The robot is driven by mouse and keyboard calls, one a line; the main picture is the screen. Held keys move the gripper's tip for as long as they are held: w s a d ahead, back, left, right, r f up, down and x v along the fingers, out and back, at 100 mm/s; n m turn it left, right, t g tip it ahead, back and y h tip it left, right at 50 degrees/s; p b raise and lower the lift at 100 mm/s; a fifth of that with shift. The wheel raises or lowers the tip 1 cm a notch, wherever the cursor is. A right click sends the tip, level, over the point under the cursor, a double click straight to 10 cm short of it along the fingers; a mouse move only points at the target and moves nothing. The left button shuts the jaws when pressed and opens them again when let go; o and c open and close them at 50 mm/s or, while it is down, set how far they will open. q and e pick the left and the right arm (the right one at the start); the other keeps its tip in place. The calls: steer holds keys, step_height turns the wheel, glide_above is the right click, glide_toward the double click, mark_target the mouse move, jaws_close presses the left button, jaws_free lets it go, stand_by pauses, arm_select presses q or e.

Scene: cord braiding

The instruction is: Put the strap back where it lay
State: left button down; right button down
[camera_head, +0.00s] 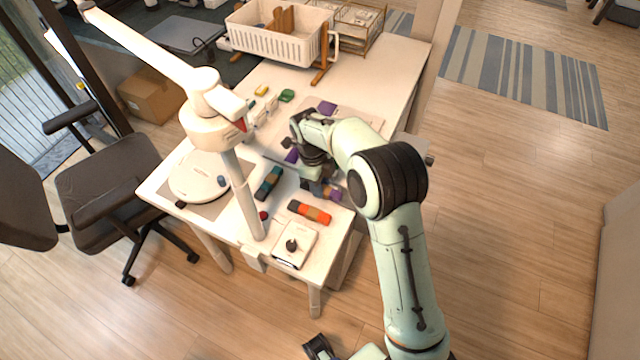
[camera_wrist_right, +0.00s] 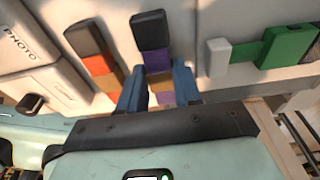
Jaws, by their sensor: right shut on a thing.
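The strap, with a black end and purple and tan blocks, sits between the two blue fingers of my right gripper (camera_wrist_right: 158,88) in the right wrist view; its purple part (camera_wrist_right: 156,62) shows there. In the head view my right gripper (camera_head: 319,187) is low over the table's right side, and the strap's purple and tan end (camera_head: 331,194) shows beside it. I cannot tell whether the strap touches the table. The orange, tan and black strap (camera_head: 310,212) lies just in front, apart from it. A dark gripper, apparently my left (camera_head: 319,346), is at the bottom edge, its jaws unclear.
A dark multicoloured strap (camera_head: 268,183) lies left of the gripper. A small white box (camera_head: 295,245) is at the front corner. A white basket (camera_head: 270,45) stands at the back. Green pieces (camera_wrist_right: 288,46) lie nearby.

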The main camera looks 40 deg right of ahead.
steer(key=shift+f, duration=0.15)
steer(key=shift+f, duration=0.3)
steer(key=c, duration=0.8)
jaws_free()
steer(key=shift+r, duration=0.1)
steer(key=shift+r, duration=0.1)
steer(key=r, duration=0.4)
steer(key=w+r+p, duration=0.1)
steer(key=r, duration=0.3)
steer(key=a+r, duration=0.1)
steer(key=r, duration=0.3)
steer(key=shift+w+r+p, duration=0.2)
steer(key=shift+w+p, duration=0.1)
steer(key=shift+p, duration=0.1)
